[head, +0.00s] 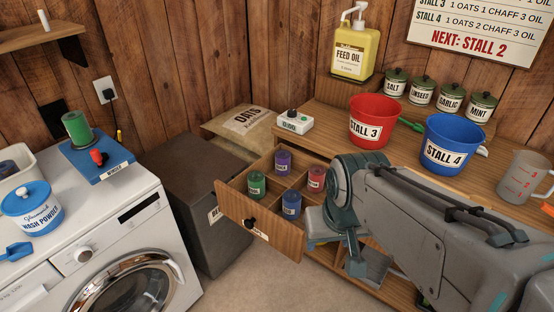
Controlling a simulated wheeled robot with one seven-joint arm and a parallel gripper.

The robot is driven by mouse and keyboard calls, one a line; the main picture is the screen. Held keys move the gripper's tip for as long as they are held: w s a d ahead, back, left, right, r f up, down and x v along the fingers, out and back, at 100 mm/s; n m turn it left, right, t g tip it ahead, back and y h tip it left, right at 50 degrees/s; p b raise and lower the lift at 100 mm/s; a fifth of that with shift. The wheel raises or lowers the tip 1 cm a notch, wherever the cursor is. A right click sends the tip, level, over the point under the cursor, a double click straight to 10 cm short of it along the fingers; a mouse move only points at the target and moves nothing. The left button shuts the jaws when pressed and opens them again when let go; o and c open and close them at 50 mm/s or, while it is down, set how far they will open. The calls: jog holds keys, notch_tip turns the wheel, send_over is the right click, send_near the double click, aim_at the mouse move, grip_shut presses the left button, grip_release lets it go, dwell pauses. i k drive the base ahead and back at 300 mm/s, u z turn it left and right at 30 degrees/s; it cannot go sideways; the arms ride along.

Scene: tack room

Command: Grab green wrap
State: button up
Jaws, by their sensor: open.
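A green wrap roll (257,184) stands upright in the left compartment of the open, divided drawer (262,228). A purple roll (283,162), a red roll (317,178) and a blue roll (291,204) stand in its other compartments. Another green roll (77,128) stands on the blue winder (97,160) on the washing machine. My gripper (346,258) is open, low to the right of the drawer and apart from the green wrap. My arm partly hides it, and its fingertips are hard to make out.
The drawer juts out from the wooden bench (330,146), beside a dark bin (190,185). A red bucket (375,122), a blue bucket (452,143) and a small white device (294,122) stand on the bench. The washing machine (125,230) is at left. Floor shows in front.

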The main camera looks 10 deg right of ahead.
aim_at(75, 122)
jog(key=u, duration=1.2)
jog(key=i, duration=1.65)
jog(key=u, duration=0.7)
